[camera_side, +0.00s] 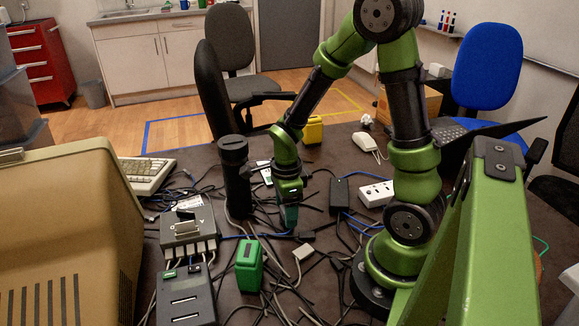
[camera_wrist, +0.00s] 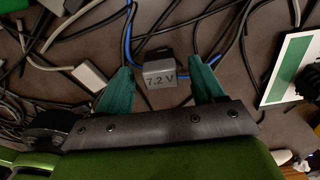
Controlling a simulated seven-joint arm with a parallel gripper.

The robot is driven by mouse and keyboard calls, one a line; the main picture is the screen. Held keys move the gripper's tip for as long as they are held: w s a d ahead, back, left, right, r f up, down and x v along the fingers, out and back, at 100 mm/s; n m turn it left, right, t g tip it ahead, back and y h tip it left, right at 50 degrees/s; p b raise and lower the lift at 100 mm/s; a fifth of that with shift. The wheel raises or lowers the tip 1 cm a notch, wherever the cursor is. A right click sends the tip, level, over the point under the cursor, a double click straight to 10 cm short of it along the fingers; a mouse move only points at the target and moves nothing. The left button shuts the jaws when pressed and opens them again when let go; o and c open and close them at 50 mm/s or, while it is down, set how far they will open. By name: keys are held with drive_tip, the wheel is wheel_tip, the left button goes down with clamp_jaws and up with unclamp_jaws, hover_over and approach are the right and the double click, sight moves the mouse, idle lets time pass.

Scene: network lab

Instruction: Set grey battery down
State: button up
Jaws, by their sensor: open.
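The grey battery (camera_wrist: 160,76), a small block marked "7.2 V", shows in the wrist view between my two teal fingertips, with a gap on each side. It appears to be down among the cables on the dark table. My gripper (camera_side: 289,216) is open and points downward over the middle of the table in the side view. In the side view I cannot pick out the battery with certainty near the fingers.
Loose black, blue and grey cables cover the table. A green battery-like block (camera_side: 249,265) stands front left of my gripper, and a black cylinder (camera_side: 235,175) stands close to its left.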

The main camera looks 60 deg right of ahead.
wheel_tip(320, 180, up, 11)
drive_tip(key=s+a+r+n+t+y, duration=0.2)
drive_tip(key=s+a+r+n+t, duration=0.2)
drive_tip(key=n, duration=1.9)
drive_tip(key=shift+a+r+t, duration=1.6)
drive_tip(key=shift+a+r, duration=1.25)
drive_tip(key=shift+r, duration=0.5)
